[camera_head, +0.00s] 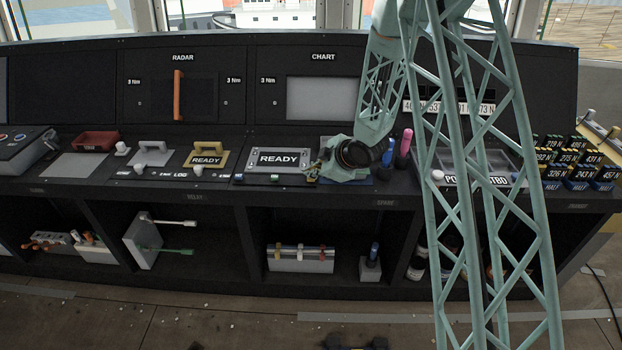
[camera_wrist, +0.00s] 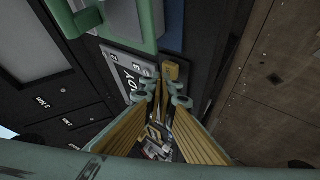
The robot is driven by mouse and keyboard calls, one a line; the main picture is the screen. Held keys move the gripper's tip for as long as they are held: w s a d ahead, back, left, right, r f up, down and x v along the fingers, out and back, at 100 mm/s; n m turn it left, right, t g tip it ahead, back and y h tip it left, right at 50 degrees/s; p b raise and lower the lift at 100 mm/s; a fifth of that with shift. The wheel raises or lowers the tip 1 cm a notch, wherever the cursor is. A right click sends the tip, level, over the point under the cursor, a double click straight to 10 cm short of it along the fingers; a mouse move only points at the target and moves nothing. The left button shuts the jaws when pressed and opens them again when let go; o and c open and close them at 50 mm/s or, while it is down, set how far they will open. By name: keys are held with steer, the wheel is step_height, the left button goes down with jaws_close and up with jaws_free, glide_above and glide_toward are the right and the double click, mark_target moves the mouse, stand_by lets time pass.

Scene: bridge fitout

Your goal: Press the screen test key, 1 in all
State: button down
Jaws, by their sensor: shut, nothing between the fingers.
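My gripper (camera_head: 318,170) is shut and empty, low over the console just right of the READY panel (camera_head: 250,159) below the chart screen. In the wrist view its fingertips (camera_wrist: 163,93) come together beside a small yellow key (camera_wrist: 171,70). The yellow key also shows in the head view (camera_head: 312,178), partly hidden by my gripper. I cannot tell whether the tips touch it. No readable label marks any of these as the screen test key.
The blank grey chart screen (camera_head: 320,98) stands behind. Blue (camera_head: 388,152) and pink (camera_head: 406,143) upright sticks stand close to the right of my wrist. Open shelves lie below the console.

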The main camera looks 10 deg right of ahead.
steer(key=shift+f+b, duration=0.4)
stand_by(0.7)
steer(key=shift+r, duration=0.25)
steer(key=shift+r+p, duration=0.5)
steer(key=shift+r, duration=0.15)
steer(key=shift+r, duration=0.15)
stand_by(0.4)
steer(key=shift+r+p, duration=1.45)
steer(key=shift+r, duration=0.95)
steer(key=shift+r, duration=0.1)
